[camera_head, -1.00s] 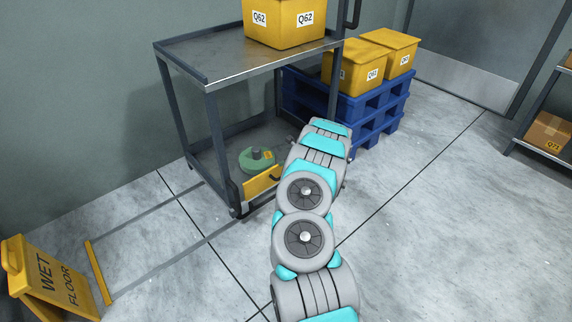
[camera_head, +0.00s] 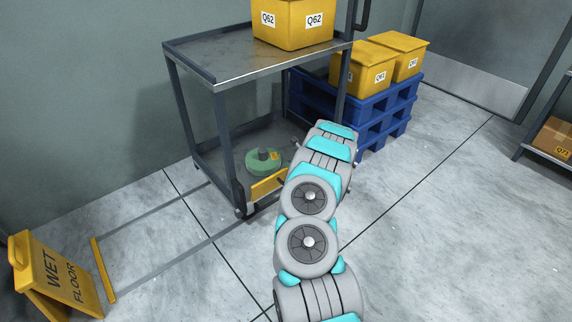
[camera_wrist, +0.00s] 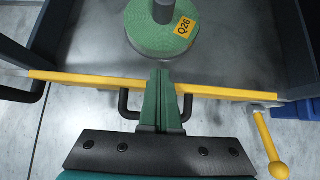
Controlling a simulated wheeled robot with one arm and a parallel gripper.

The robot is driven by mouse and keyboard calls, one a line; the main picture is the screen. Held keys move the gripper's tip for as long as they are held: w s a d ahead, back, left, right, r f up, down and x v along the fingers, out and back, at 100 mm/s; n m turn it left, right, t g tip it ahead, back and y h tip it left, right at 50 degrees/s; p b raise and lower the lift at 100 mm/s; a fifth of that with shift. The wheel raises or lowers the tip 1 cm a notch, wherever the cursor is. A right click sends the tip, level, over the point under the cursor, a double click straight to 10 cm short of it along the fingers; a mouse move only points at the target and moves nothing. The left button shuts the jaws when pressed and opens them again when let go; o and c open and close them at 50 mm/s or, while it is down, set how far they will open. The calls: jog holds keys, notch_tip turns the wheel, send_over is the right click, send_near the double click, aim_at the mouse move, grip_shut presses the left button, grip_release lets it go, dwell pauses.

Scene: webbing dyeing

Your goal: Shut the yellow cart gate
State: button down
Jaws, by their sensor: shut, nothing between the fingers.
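The yellow cart gate (camera_head: 267,185) is a low panel at the front of the grey cart's lower shelf. My arm hides its right part in the head view. In the wrist view the gate (camera_wrist: 90,80) is seen from above as a yellow bar across the shelf front, with a black handle (camera_wrist: 124,107) on my side. A yellow lever with a ball end (camera_wrist: 268,140) is at its right end.
A green spool (camera_head: 263,160) tagged Q26 (camera_wrist: 183,27) lies on the cart's lower shelf. A yellow bin (camera_head: 292,25) sits on the cart's top (camera_head: 215,62). Blue pallets (camera_head: 375,105) with yellow bins stand behind right. A wet floor sign (camera_head: 55,275) stands left.

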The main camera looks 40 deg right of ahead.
notch_tip(320, 180, up, 9)
jog(key=w, duration=0.1)
jog(key=s+f+t+b, duration=0.3)
jog(key=s+f+b, duration=0.4)
jog(key=s, duration=0.4)
jog(key=s+f+t+b, duration=0.2)
jog(key=s+f+b, duration=0.3)
jog(key=s+f, duration=0.45)
jog(key=w+b, duration=0.1)
jog(key=w, duration=1)
jog(key=shift+a+r+b, duration=0.2)
jog(key=shift+a+b, duration=0.1)
jog(key=shift+b, duration=0.05)
jog(key=shift+w, duration=0.1)
